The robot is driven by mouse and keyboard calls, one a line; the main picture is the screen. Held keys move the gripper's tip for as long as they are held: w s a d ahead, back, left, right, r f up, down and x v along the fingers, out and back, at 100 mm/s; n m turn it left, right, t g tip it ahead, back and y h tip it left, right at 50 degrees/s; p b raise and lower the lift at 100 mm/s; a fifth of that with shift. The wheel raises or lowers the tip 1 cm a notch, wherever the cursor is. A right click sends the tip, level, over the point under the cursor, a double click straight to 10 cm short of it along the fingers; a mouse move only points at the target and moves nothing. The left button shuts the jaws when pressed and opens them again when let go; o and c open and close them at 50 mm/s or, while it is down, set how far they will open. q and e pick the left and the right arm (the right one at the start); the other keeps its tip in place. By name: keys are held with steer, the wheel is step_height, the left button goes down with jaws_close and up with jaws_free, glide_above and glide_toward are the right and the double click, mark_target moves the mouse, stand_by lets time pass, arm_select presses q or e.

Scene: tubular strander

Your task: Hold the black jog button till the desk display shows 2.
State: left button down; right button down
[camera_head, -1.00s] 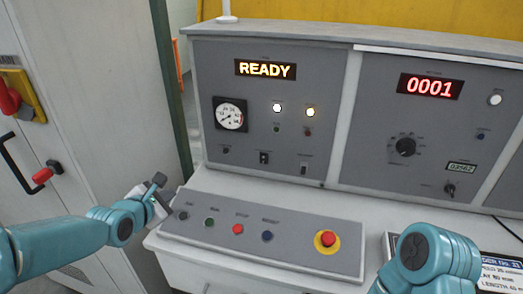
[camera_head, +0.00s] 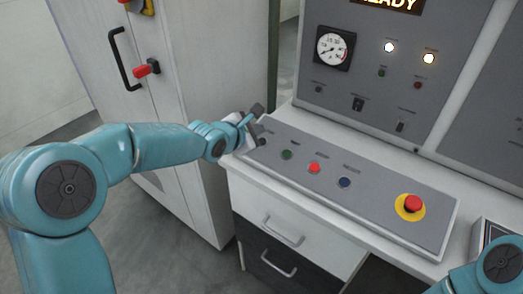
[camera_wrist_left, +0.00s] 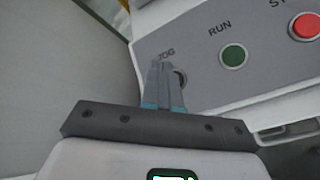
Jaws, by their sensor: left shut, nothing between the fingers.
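The black jog button (camera_wrist_left: 181,77) sits under the JOG label in the left wrist view, partly hidden by my left fingers. In the head view the button (camera_head: 262,142) is at the left end of the sloping desk panel (camera_head: 375,187). My left gripper (camera_wrist_left: 162,66) is shut and empty, its fingertips over or just beside the button. I cannot tell whether they touch it. In the head view this gripper (camera_head: 259,124) is at the panel's left end. The READY display (camera_head: 391,4) is cut off by the top edge; the number display is out of view. My right gripper is not in view.
Right of the jog button are a green RUN button (camera_head: 287,155), a red button (camera_head: 314,168), a blue button (camera_head: 345,182) and a red emergency stop (camera_head: 413,203) on yellow. A cabinet (camera_head: 190,60) with a black handle stands left. Drawers (camera_head: 280,228) are below the panel.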

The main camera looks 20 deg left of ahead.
mark_target(262, 142)
arm_select(q)
steer(key=shift+w+d+f+b, duration=0.1)
steer(key=shift+w+f+b, duration=0.1)
steer(key=shift+f, duration=0.3)
steer(key=shift+w+f+b, duration=0.15)
steer(key=shift+f, duration=0.3)
steer(key=shift+f, duration=0.1)
stand_by(1.3)
steer(key=shift+w+f, duration=0.1)
steer(key=shift+f, duration=0.25)
steer(key=shift+d+f, duration=0.1)
steer(key=shift+f, duration=0.3)
stand_by(1.9)
steer(key=shift+r, duration=0.1)
steer(key=shift+r+p, duration=0.8)
steer(key=shift+p, duration=0.25)
steer(key=shift+f, duration=0.1)
